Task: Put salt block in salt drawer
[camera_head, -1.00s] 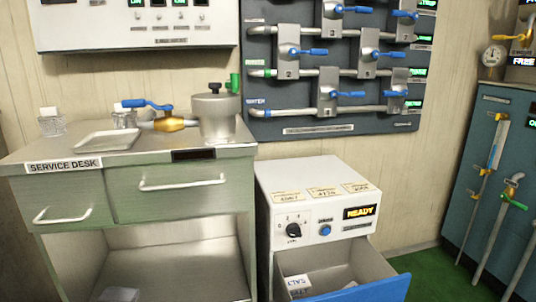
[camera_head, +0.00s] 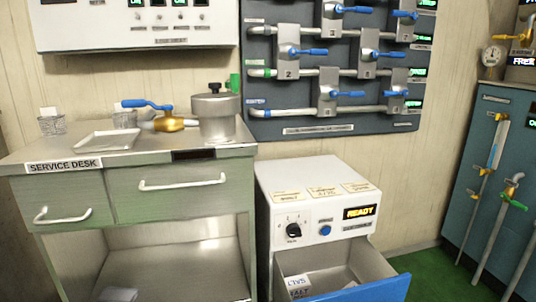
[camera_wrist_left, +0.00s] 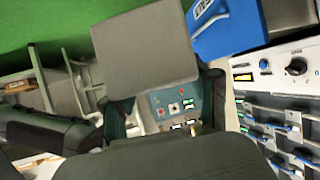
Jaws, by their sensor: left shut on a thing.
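A plain grey square-faced block (camera_wrist_left: 145,50), which fits the salt block, is held between the fingers of my left gripper (camera_wrist_left: 165,100) in the left wrist view. The gripper is shut on it. In the head view the drawer (camera_head: 360,288) with a blue front stands pulled open at the bottom of the white machine. A white label (camera_head: 298,284) shows inside it, and the lower part is cut off by the frame. The blue drawer front also shows beside the block in the left wrist view (camera_wrist_left: 228,30). Neither gripper is in the head view.
The white machine (camera_head: 315,210) shows READY. The service desk (camera_head: 70,158) stands to its left, with a steel pot (camera_head: 214,118) and a tray (camera_head: 108,140) on top. A valve panel (camera_head: 330,70) is behind. Green floor (camera_head: 425,268) is clear to the right.

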